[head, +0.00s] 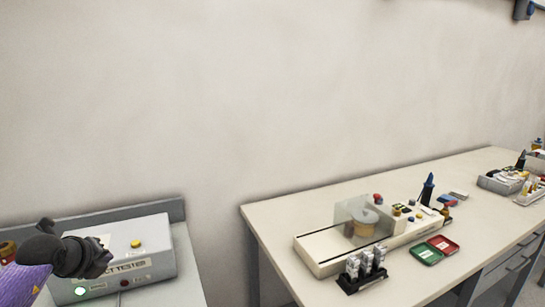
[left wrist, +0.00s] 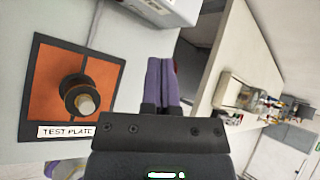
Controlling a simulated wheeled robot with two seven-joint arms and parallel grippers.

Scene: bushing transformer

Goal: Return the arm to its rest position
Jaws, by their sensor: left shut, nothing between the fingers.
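My left arm (head: 60,262), purple with dark joints, comes in at the lower left of the head view, in front of a grey control box. In the left wrist view my left gripper (left wrist: 160,66) has its two purple fingers pressed together with nothing between them. Left of it is an orange plate with a dark frame (left wrist: 117,75), labelled TEST PLATE. A dark bushing with a pale tip (left wrist: 84,98) sits on the plate, apart from the fingers. My right gripper is in neither view.
The grey control box (head: 158,252) has a yellow button and a lit green lamp. A gap separates its bench from a long table (head: 300,212) at the right. That table holds a cream machine (head: 325,250), a black rack (head: 362,281) and a green-red tray (head: 433,250).

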